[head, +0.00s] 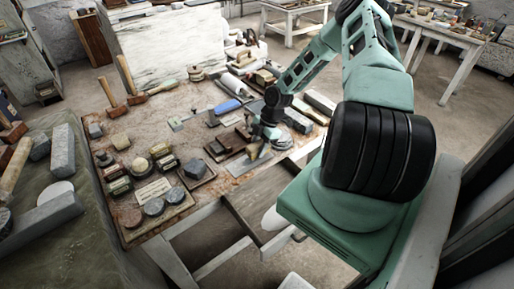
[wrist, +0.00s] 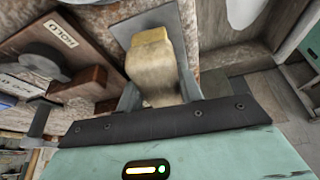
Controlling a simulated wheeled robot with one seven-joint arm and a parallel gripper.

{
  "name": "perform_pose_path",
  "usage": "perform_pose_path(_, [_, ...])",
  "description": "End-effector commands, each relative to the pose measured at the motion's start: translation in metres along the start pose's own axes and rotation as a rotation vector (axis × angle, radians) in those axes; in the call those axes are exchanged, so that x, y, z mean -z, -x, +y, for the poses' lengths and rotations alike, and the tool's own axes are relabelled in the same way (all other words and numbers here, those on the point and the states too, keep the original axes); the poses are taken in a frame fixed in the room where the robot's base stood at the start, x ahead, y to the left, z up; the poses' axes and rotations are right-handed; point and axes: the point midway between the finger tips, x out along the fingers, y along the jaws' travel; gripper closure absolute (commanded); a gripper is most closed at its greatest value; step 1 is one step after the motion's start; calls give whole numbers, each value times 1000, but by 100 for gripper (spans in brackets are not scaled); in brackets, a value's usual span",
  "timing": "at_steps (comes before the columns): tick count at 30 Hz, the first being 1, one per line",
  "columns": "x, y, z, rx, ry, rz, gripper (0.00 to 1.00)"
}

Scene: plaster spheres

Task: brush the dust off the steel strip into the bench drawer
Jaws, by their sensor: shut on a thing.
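My gripper (head: 268,131) is low over the front edge of the stone-topped bench. In the wrist view it is shut on a pale tan brush (wrist: 152,65), with a finger on each side of it. A flat grey strip (wrist: 124,30), which looks like the steel strip, lies beyond and under the brush; whether they touch cannot be told. In the head view a grey piece of it (head: 257,156) shows just below the gripper. The bench drawer (head: 264,189) stands open below the front edge. Dust on the strip is too small to make out.
A board of round stone samples (head: 153,206) lies to the left on the bench.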

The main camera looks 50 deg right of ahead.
Motion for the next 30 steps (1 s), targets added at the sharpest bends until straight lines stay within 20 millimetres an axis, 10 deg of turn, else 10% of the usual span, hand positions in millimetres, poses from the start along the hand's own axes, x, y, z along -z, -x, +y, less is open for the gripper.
perform_pose_path(30, [-4, -11, 0, -1, 0, 0, 82])
